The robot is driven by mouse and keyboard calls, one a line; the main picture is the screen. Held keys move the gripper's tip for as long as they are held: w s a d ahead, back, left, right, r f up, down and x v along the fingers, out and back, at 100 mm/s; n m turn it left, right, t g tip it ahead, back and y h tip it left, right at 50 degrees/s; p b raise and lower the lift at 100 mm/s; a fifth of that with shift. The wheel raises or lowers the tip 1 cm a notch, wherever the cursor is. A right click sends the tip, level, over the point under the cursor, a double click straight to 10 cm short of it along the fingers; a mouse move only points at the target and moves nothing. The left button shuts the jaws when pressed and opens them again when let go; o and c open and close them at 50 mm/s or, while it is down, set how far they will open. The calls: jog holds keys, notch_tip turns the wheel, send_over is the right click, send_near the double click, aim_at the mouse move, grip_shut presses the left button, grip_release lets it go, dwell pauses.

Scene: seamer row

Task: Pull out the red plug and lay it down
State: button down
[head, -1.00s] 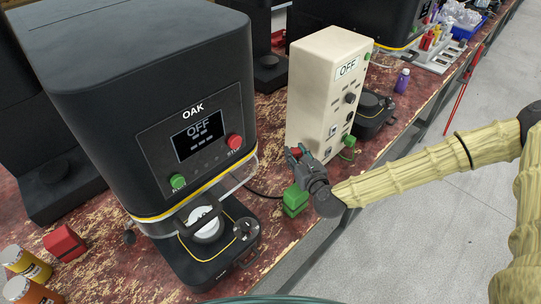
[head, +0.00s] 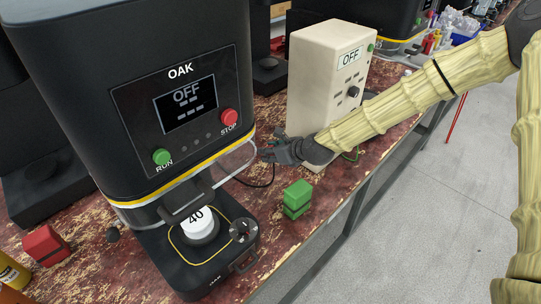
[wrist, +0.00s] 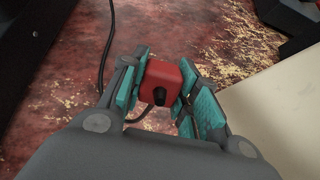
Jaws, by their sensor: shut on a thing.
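My gripper (wrist: 165,90) is shut on the red plug (wrist: 162,80), a small red block with a black cable, held between its teal finger pads in the wrist view. In the head view my gripper (head: 268,152) is between the black OAK machine (head: 180,60) and the cream control box (head: 318,85), and the plug is too hidden to make out there. The plug is apart from the cream box, which shows at the right edge of the wrist view. The speckled red bench top (wrist: 75,105) lies below it.
A green two-part block (head: 297,194) stands on the bench in front of the cream box. A red block (head: 46,246) and a yellow container (head: 12,272) are at the left. A white weight marked 40 (head: 198,221) sits on the machine's plate. Bare bench lies around the green block.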

aim_at(270, 146)
jog(key=shift+w+g+b, duration=0.35)
jog(key=shift+g+b, duration=0.05)
jog(key=shift+b, duration=0.1)
jog(key=shift+f+b, duration=2.65)
jog(key=shift+f, duration=0.75)
jog(key=c, duration=1)
grip_release()
notch_tip(270, 146, up, 10)
